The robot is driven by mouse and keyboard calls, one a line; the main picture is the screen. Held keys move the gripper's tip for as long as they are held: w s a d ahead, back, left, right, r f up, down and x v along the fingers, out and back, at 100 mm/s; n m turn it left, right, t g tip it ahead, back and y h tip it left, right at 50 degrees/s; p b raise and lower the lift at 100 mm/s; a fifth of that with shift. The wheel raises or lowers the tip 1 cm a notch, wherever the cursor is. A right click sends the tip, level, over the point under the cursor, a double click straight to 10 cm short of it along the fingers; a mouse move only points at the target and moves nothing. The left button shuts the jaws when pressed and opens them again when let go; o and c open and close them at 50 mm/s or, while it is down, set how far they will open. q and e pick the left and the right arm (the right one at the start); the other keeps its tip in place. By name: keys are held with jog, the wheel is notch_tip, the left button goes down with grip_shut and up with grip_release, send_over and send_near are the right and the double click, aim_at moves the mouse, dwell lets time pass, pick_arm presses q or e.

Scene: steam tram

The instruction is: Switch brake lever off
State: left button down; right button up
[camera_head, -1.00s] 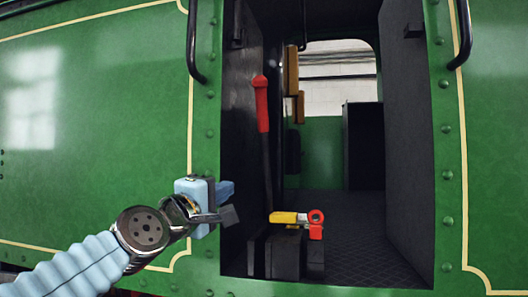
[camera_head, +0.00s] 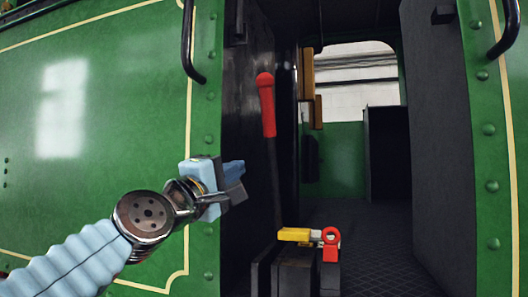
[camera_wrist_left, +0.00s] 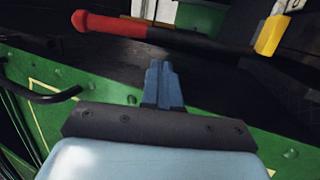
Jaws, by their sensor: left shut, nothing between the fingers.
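The brake lever (camera_head: 266,105) stands nearly upright inside the cab doorway, with a red grip on top of a dark shaft. It also shows in the left wrist view (camera_wrist_left: 110,24), lying across the top of the picture. Yellow and red fittings (camera_head: 297,235) sit on a dark block near its foot. My left gripper (camera_head: 236,171) is in front of the doorway's left edge, left of the lever shaft and lower than the red grip. Its blue fingers are together and empty, apart from the lever in both views. My right gripper does not show.
The green tram side (camera_head: 80,130) stands on both sides of the doorway. Dark handrails (camera_head: 190,45) flank the opening, another (camera_head: 507,28) at the right. The cab floor (camera_head: 385,235) is open to the right of the block.

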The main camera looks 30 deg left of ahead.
aim_at(270, 149)
pick_arm(q)
jog(key=p+x, duration=0.4)
jog(key=x, duration=0.7)
jog(key=shift+w+r, duration=0.1)
jog(key=shift+w, duration=0.1)
jog(key=shift+w+p, duration=0.45)
jog(key=shift+w, duration=0.1)
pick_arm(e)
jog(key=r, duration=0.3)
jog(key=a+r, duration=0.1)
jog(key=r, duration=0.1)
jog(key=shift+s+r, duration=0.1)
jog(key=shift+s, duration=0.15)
